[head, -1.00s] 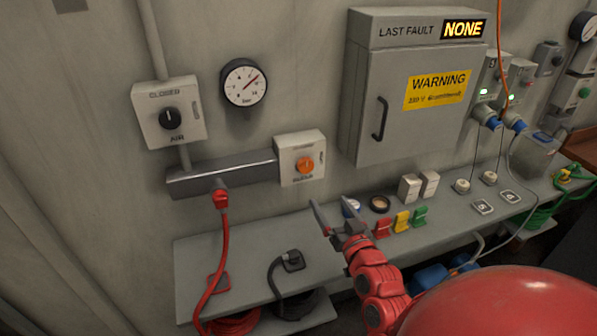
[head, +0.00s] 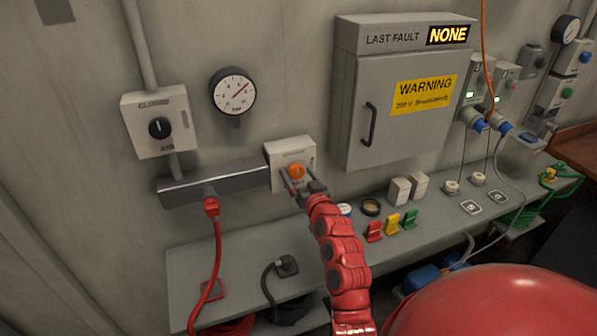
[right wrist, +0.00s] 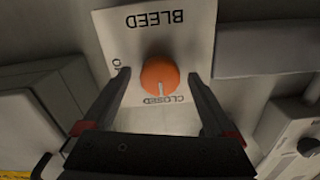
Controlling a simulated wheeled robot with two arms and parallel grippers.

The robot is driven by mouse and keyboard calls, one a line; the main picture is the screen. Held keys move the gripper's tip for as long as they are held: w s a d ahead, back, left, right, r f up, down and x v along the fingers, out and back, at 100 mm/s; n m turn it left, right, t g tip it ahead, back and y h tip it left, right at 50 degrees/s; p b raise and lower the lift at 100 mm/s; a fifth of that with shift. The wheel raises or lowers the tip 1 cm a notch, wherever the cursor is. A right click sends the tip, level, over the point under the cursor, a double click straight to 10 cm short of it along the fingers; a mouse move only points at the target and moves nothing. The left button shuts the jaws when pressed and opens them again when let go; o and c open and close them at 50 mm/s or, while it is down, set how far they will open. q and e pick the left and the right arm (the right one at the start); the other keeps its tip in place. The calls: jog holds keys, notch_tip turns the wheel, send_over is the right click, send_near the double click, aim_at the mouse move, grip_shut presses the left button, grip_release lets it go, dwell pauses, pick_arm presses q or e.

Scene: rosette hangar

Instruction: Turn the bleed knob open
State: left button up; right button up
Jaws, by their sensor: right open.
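The bleed knob (head: 297,171) is orange and round, on a pale box on the wall. In the right wrist view the knob (right wrist: 160,75) sits on a plate lettered BLEED, seen upside down. Its white mark points at the word CLOSED; another label at the left is partly hidden by a finger. My right gripper (head: 299,181) is open in front of the box. In the wrist view its fingertips (right wrist: 158,78) stand on either side of the knob, with gaps; I cannot tell how far they are from the plate. My left gripper is not in view.
An AIR knob box (head: 159,127) and a pressure gauge (head: 233,91) are on the wall at left. A metal bar (head: 212,184) with a red plug adjoins the bleed box. A grey cabinet (head: 405,130) is at right. Below is a shelf (head: 225,255) with cables and coloured clips.

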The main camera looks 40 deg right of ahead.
jog(key=shift+w, duration=0.15)
jog(key=shift+c, duration=0.2)
jog(key=c, duration=1.3)
jog(key=shift+m, duration=0.3)
jog(key=m+b, duration=0.1)
jog(key=m, duration=0.2)
jog(key=shift+f+b, duration=0.15)
jog(key=shift+b, duration=0.15)
jog(key=m+b, duration=0.1)
jog(key=m, duration=0.8)
jog(key=shift+d, duration=0.1)
jog(key=m, duration=0.5)
jog(key=shift+m, duration=0.3)
